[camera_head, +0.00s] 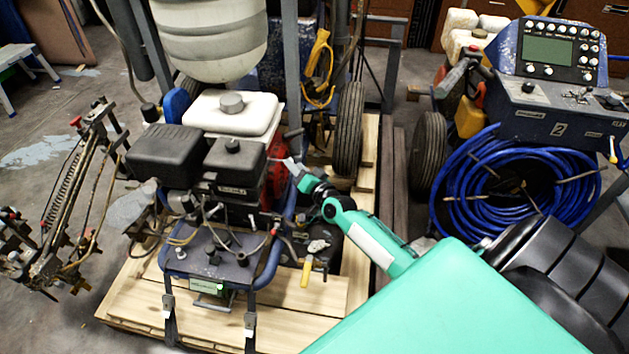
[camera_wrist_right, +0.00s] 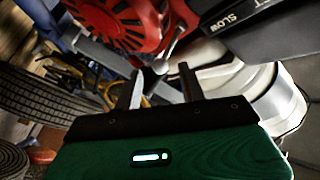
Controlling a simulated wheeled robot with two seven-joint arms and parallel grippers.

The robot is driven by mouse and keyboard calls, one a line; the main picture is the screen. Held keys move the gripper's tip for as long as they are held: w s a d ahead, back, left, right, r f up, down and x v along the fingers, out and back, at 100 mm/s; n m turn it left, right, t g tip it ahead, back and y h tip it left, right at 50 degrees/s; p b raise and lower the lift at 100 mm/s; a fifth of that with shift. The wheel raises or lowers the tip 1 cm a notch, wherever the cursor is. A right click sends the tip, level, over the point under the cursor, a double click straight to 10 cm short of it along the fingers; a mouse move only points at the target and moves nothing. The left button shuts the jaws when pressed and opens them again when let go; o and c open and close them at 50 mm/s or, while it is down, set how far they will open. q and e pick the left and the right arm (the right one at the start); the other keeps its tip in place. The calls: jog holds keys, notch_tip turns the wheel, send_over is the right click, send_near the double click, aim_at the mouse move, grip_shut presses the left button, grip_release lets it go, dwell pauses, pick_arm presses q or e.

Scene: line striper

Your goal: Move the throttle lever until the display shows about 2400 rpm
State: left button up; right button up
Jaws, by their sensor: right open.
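The line striper's engine (camera_head: 235,170) stands on a wooden pallet, with its red side partly hidden by my right gripper (camera_head: 293,168). In the right wrist view, a metal lever with a round knob (camera_wrist_right: 160,66) shows in front of the red fan housing (camera_wrist_right: 115,22). My right gripper (camera_wrist_right: 160,80) is open, and the knob appears between or just beyond its fingertips; I cannot tell whether they touch. A dark plate marked SLOW (camera_wrist_right: 245,20) is at the upper right. A small green display (camera_head: 207,287) is on the striper's front panel, too small to read. My left gripper is not in view.
A white tank (camera_head: 235,112) and a large white hopper (camera_head: 212,35) stand behind and above the engine. A wheel (camera_head: 349,128) is close to the right arm. Another machine has a console (camera_head: 548,50) and coiled blue hose (camera_head: 470,195) at right. Bare floor shows at left.

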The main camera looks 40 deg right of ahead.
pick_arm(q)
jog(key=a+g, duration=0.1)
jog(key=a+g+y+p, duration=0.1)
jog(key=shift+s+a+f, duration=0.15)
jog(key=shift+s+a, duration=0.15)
pick_arm(e)
jog(key=s, duration=1)
jog(key=shift+w, duration=0.1)
